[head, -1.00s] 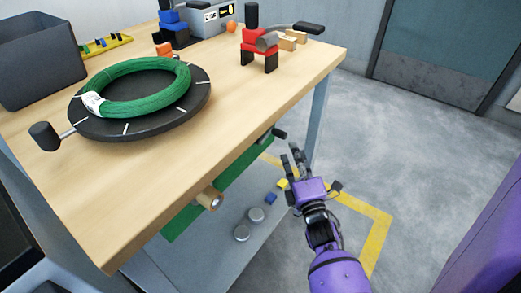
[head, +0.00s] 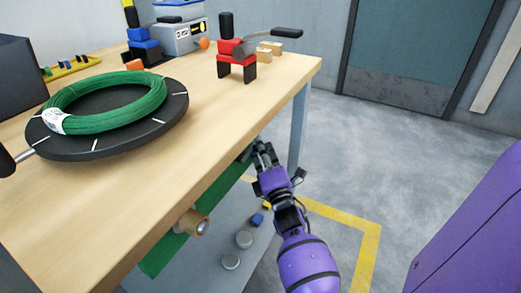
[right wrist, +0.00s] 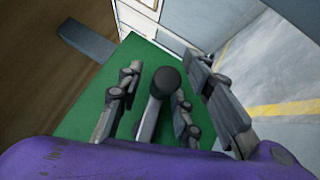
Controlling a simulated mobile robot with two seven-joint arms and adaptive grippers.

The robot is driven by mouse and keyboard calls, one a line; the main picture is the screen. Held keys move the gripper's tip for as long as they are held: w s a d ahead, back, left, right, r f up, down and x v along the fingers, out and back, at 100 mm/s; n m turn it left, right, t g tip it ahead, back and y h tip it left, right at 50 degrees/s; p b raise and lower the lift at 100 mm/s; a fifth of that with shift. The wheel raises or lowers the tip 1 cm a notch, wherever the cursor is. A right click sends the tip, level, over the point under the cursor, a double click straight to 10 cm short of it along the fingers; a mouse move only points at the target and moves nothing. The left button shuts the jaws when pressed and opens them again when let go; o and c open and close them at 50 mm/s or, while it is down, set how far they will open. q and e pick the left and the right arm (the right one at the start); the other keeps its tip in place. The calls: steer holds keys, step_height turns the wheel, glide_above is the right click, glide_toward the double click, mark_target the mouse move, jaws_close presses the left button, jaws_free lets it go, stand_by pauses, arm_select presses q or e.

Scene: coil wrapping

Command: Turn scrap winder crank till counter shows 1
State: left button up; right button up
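A green panel (head: 166,251) hangs under the workbench, with a wooden roll (head: 193,223) sticking out of its front. In the right wrist view a crank handle with a round black end (right wrist: 167,81) and a grey shaft stands in front of the green panel. My right gripper (head: 263,152) is at the far end of this panel, below the bench edge. Its fingers are spread on either side of the handle, apparently not closed on it. In the head view the hand hides the handle. I cannot make out a counter reading. My left gripper is out of view.
On the bench (head: 200,125) are a black turntable (head: 92,152) with a green coil (head: 108,98), a red clamp (head: 236,62) with a lever and a blue-and-black fixture (head: 145,45). Grey discs (head: 231,260) lie on the lower shelf. Floor to the right is clear.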

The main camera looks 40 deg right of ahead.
jaws_close()
stand_by(0.3)
stand_by(0.7)
